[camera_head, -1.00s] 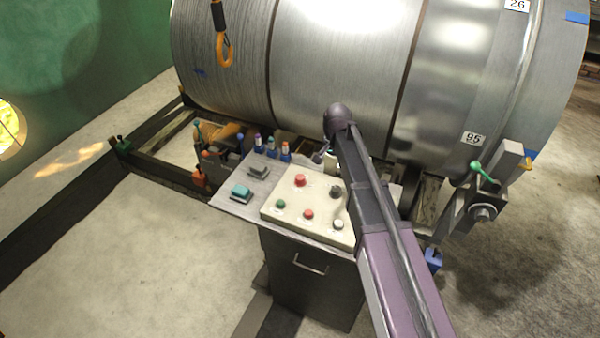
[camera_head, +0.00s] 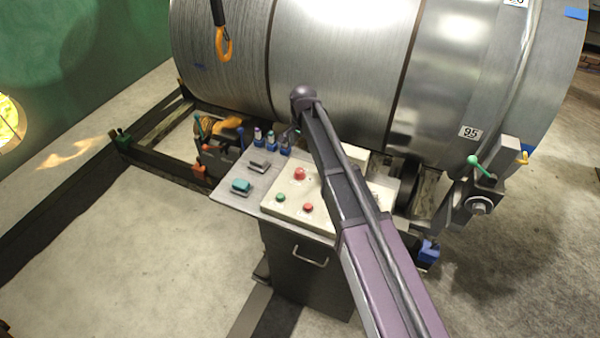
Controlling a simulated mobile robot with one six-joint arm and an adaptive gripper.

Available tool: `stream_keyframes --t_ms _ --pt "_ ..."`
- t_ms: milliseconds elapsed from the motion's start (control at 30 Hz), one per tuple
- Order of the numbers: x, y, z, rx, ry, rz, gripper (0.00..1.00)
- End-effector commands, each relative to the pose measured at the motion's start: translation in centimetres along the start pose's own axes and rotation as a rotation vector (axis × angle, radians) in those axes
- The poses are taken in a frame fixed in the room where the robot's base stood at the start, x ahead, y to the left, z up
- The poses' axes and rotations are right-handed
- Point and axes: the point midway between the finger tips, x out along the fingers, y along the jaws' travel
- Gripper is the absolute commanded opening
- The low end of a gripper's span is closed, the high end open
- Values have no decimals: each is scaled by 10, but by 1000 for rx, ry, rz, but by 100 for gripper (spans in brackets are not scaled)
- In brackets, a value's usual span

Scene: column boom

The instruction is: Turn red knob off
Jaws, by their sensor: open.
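A pale control panel (camera_head: 274,211) lies on top of a dark cabinet in the middle of the view. It carries a larger red knob (camera_head: 300,174) near its back and a smaller red knob (camera_head: 308,208) near its front. A green knob (camera_head: 281,198) sits left of the smaller red one. My arm crosses the right part of the panel and hides what is there. My gripper (camera_head: 291,138) is small and dark, partly hidden below the arm's rounded end. It appears open and empty, above the back edge of the panel in the picture, apart from both red knobs.
A large metal drum (camera_head: 340,60) stands right behind the panel. A teal switch (camera_head: 241,186) and a grey one (camera_head: 259,166) sit left of the panel. Small bottles (camera_head: 271,141) stand at the back edge. An orange hook (camera_head: 224,44) hangs at upper left. Floor in front is clear.

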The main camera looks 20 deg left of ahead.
Motion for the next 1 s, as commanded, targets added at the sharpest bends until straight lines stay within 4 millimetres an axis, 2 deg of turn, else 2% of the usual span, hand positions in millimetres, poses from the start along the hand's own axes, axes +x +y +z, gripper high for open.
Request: stream_keyframes --t_ms 1000 --pt "73 -1 1 -2 0 0 87"
